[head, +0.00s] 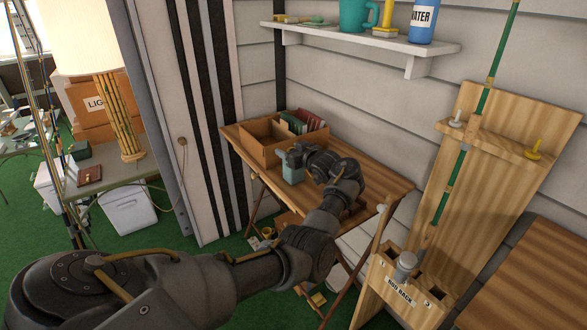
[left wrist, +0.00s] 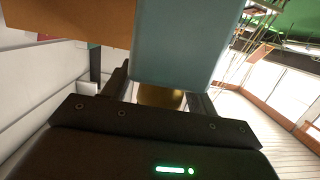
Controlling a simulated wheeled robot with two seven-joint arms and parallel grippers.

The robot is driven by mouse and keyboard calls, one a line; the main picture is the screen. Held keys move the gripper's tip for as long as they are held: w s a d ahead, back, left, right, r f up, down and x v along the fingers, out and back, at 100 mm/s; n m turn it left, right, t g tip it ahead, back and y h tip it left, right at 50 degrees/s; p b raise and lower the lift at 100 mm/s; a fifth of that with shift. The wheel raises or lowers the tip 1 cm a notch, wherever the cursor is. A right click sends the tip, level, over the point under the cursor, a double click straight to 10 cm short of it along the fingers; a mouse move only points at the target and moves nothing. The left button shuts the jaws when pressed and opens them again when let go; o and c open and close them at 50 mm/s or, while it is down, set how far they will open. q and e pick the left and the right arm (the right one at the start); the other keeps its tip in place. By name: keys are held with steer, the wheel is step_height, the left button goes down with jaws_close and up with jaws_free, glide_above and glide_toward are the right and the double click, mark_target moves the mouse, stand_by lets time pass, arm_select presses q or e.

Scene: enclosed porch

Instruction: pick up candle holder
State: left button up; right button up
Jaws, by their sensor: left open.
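My left gripper (head: 291,155) reaches over the small wooden table by the wall, beside an open cardboard box. A grey-blue block-like object (head: 292,172) stands at its fingers; it also fills the upper middle of the left wrist view (left wrist: 185,45). In the left wrist view a rounded brass-coloured thing (left wrist: 160,97) shows between the open fingers, partly hidden by the grey-blue object. It may be the candle holder, but I cannot tell for sure. I cannot tell whether the fingers touch either one. My right gripper is not in view.
The cardboard box (head: 257,149) holds several books or folders on the wooden table (head: 385,184). A shelf (head: 350,37) with a teal mug and a blue bottle hangs above. A wooden rod rack (head: 478,190) stands at right. The table's right part looks clear.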

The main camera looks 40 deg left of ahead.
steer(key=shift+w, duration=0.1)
arm_select(q)
steer(key=c, duration=0.6)
jaws_close()
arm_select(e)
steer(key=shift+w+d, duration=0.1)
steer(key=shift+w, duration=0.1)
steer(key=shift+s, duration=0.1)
